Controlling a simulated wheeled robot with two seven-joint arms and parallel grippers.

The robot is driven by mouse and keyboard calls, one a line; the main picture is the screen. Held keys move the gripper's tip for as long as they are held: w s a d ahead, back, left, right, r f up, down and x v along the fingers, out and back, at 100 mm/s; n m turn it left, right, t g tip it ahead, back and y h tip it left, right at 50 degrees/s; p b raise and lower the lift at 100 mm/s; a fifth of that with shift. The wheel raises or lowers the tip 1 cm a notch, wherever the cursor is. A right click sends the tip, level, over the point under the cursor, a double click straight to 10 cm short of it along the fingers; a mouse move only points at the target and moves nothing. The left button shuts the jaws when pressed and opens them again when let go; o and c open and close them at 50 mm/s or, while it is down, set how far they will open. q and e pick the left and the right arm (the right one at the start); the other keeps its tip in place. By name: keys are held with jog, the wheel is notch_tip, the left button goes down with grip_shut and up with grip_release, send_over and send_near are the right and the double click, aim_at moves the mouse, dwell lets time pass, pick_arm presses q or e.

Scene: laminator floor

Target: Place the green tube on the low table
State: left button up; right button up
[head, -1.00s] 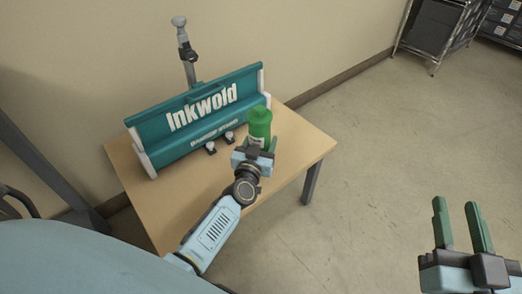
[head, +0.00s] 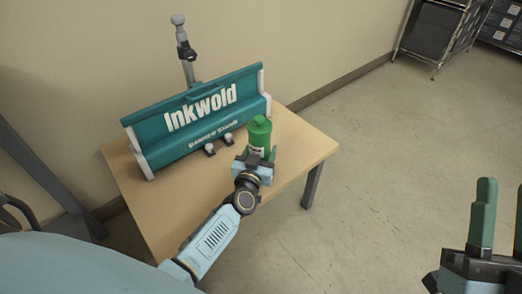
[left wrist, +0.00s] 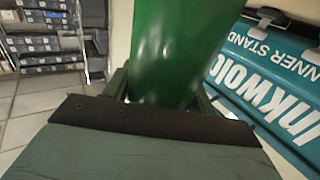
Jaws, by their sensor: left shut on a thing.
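The green tube (head: 259,135) stands about upright at the right part of the low table (head: 190,203), close to the right end of the teal banner stand. My left gripper (head: 259,158) is shut on its lower part; the tube also fills the top middle of the left wrist view (left wrist: 180,45). Whether the tube's base touches the tabletop is hidden behind the gripper. My right gripper (head: 503,215) is open and empty at the lower right, over the floor, partly cut off by the picture edge.
The teal Inkwold banner stand (head: 200,115) takes up the back of the table, with a grey post (head: 185,52) behind it. The front of the tabletop is bare. A wire shelf with dark bins (head: 435,30) stands far off at the upper right.

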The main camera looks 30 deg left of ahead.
pick_arm(q)
jog(key=o, duration=1.3)
pick_arm(e)
jog(key=shift+r, duration=0.1)
pick_arm(q)
jog(key=shift+s+r+p, duration=0.1)
jog(key=shift+s+p, duration=0.25)
jog(key=shift+s, duration=0.05)
jog(key=s+p, duration=0.1)
jog(key=s, duration=0.2)
jog(key=s+d+p, duration=0.1)
jog(key=s, duration=0.2)
jog(key=shift+s+d, duration=0.2)
jog(key=shift+s, duration=0.1)
pick_arm(e)
notch_tip(320, 180, down, 8)
jog(key=w+g+h, duration=0.2)
jog(key=w+g, duration=0.1)
jog(key=g, duration=0.3)
jog(key=shift+r, duration=0.15)
pick_arm(q)
jog(key=shift+p, duration=0.3)
pick_arm(e)
jog(key=shift+d, duration=0.1)
